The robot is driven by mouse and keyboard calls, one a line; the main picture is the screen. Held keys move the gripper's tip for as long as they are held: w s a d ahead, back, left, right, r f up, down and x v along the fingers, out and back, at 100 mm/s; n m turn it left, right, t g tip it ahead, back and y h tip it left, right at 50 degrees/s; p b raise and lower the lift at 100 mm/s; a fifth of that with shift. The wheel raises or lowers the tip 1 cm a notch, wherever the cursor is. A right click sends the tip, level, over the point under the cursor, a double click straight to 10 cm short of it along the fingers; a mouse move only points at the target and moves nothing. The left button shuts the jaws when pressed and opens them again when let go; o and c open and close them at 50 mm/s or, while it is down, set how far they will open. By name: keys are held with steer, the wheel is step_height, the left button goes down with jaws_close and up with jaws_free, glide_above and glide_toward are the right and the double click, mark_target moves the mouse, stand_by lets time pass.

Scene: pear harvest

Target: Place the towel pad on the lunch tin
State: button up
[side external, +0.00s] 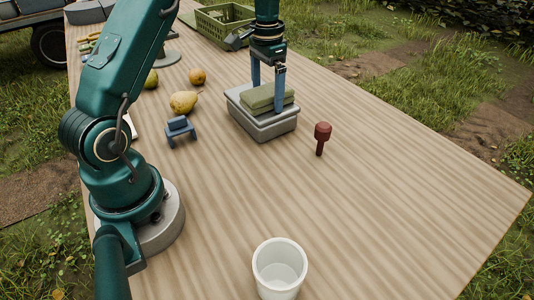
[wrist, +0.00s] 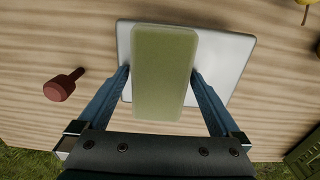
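The towel pad (side external: 267,97) is a folded olive-green block. It lies flat on the lid of the grey lunch tin (side external: 262,132), and it also shows in the wrist view (wrist: 163,70) over the tin's pale lid (wrist: 226,68). In the wrist view the fingertips of my gripper (wrist: 160,72) sit close beside the pad's long edges, with what looks like a slim gap. The far finger's tip is hidden in the side view.
A white cup (side external: 279,267) is at the front. Pears (side external: 183,102), a small blue object (side external: 179,130) and a green crate (side external: 222,22) lie left and behind. The right of the table is clear.

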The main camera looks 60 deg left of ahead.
mark_target(268, 90)
steer(key=shift+r, duration=0.1)
step_height(268, 90, up, 12)
stand_by(0.9)
steer(key=s+d+r+t, duration=0.3)
steer(key=s+d+r, duration=0.2)
steer(key=d, duration=0.4)
steer(key=s+d+f+t, duration=0.1)
steer(key=s+d+f, duration=0.2)
steer(key=s, duration=0.3)
steer(key=s+d+f+t, duration=0.1)
steer(key=s+d+f, duration=0.2)
steer(key=s+f, duration=0.2)
steer(key=shift+s+f+t, duration=0.3)
steer(key=shift+s, duration=0.8)
